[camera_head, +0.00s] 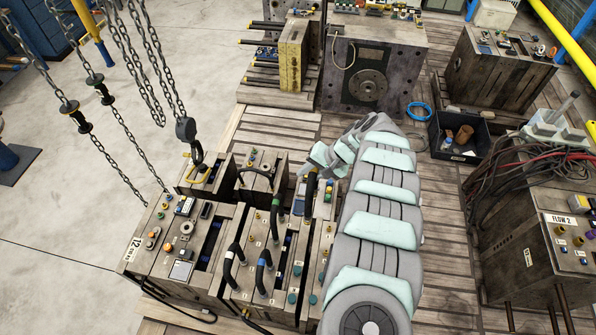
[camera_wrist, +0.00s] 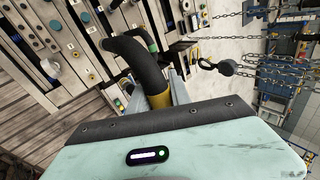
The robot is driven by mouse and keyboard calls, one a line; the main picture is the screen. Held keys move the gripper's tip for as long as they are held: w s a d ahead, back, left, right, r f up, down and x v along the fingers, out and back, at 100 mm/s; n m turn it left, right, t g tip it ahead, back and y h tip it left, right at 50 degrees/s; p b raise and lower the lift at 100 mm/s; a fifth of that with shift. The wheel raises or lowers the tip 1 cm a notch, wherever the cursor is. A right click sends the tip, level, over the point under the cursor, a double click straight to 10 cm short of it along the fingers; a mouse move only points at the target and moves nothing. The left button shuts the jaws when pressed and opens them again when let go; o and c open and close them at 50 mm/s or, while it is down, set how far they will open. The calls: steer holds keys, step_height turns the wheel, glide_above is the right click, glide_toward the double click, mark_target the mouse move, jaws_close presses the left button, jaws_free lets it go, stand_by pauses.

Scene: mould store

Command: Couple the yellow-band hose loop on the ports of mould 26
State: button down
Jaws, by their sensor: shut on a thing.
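A black hose loop with a yellow band (camera_wrist: 158,99) is in my gripper (camera_wrist: 172,90) in the wrist view. The jaws are shut on it at the band, and its black bend stretches toward the moulds. In the head view a black hose (camera_head: 311,186) hangs at the end of my arm; its band and the jaws cannot be made out there. The held hose is over or beside the cluster of port-topped moulds (camera_head: 285,238). Whether its ends touch any port is hidden. I cannot read the number 26 on any mould.
Hoses with green (camera_head: 280,209), blue (camera_head: 262,263) and white (camera_head: 233,257) bands stand close by on the moulds. A mould marked 12 (camera_head: 133,248) is at left. A chain hook (camera_head: 192,140) hangs behind. A black crate (camera_head: 459,137) stands right of my arm.

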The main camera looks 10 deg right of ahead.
steer(key=s+d+b, duration=0.2)
steer(key=s+d, duration=0.1)
steer(key=d, duration=0.5)
step_height(320, 180, down, 23)
steer(key=b, duration=2)
steer(key=shift+a, duration=0.25)
steer(key=shift+w+d+n+b, duration=0.25)
steer(key=shift+w+n+b, duration=0.05)
steer(key=shift+b, duration=2.95)
